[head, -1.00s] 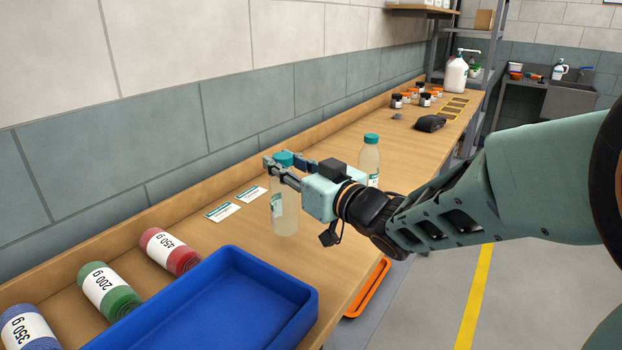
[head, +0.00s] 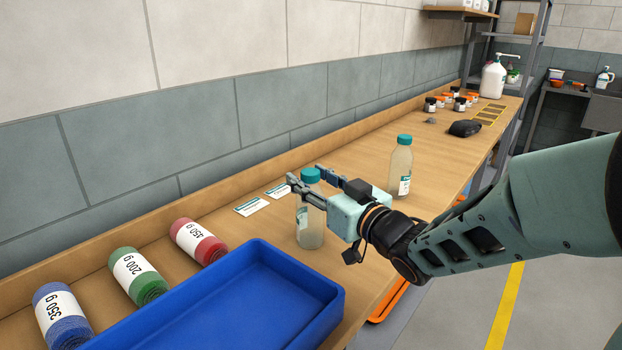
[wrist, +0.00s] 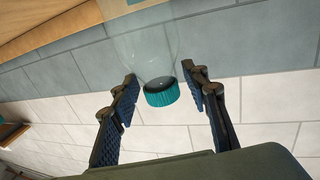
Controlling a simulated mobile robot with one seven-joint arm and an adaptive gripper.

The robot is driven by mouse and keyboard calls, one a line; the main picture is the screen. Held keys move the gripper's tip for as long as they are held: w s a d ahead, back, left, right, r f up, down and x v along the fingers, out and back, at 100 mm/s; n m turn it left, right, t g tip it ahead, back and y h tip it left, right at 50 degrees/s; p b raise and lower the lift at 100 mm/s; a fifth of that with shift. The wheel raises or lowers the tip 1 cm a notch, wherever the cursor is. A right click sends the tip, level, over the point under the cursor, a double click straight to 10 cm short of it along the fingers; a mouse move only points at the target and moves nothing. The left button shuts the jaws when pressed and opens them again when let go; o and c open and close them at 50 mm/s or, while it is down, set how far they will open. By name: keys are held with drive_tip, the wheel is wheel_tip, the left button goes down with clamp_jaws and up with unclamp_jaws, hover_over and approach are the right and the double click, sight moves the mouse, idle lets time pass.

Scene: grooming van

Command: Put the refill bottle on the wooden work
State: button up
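A clear bottle with a teal cap (head: 309,228) stands upright on the wooden worktop (head: 365,215). My gripper (head: 305,174) is at its upper part, with one finger on each side. In the wrist view the teal cap (wrist: 161,93) lies between the open fingers (wrist: 162,88), with a visible gap on both sides. A similar clear bottle with a teal cap and label (head: 400,170) stands upright on the worktop, right of and beyond my gripper. I cannot tell which of the two is the refill bottle.
A blue tray (head: 335,292) sits in front. Blue, green and red labelled rolls (head: 197,241) lie to its left. Flat cards (head: 252,206) lie near the wall. A black pouch (head: 465,128), small jars and a white pump bottle (head: 494,78) stand farther back.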

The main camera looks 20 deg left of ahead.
drive_tip(key=shift+r, duration=0.25)
drive_tip(key=p+v, duration=0.1)
drive_tip(key=v, duration=1.1)
drive_tip(key=shift+p, duration=0.35)
drive_tip(key=shift+w, duration=0.1)
